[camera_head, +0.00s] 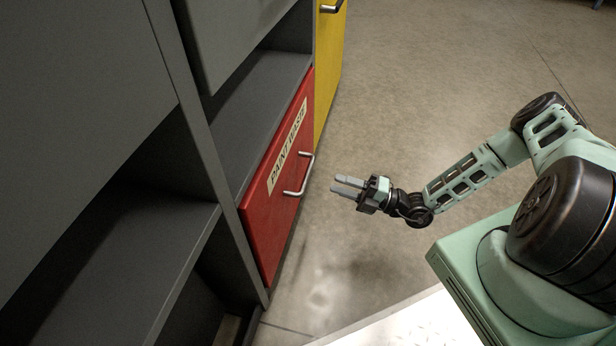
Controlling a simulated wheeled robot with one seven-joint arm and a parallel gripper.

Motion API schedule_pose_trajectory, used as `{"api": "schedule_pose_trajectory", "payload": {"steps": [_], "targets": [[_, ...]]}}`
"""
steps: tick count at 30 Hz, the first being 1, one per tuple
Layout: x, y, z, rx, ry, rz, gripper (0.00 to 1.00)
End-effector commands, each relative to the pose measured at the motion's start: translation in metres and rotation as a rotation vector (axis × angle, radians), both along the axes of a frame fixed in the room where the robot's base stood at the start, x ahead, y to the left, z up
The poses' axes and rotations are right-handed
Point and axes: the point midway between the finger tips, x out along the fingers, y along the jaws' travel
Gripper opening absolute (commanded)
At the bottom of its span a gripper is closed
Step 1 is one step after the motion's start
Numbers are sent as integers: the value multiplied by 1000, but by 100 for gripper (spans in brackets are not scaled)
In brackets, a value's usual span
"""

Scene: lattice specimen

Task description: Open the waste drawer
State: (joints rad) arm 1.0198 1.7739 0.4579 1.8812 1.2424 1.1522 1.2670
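The waste drawer (268,213) has a red front with a label reading "PAINT WASTE". It sits low in the grey cabinet and looks shut, with its front about level with the cabinet face. Its silver bar handle (303,176) stands out from the right part of the front. My gripper (347,186) is to the right of the handle, apart from it, with its fingers pointing left toward it. The two fingers show a narrow gap between them, with nothing seen in it.
A yellow front (328,60) with its own handle adjoins the red drawer farther back. Open grey shelves (150,262) stand at the left and above the drawer. The concrete floor (430,90) right of the cabinet is clear around my arm.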

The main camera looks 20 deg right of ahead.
Motion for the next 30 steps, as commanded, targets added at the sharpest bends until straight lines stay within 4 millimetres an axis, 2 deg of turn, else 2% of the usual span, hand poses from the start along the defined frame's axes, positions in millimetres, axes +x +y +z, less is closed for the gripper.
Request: {"api": "schedule_pose_trajectory", "payload": {"steps": [6,12,18,27,28,30], "targets": [[26,38,6,2,-1,4,32],[45,63,13,0,-1,3,32],[54,75,18,0,-2,2,32],[56,77,19,-1,-1,1,32],[56,77,19,-1,-1,1,29],[56,77,19,-1,-1,1,10]]}}
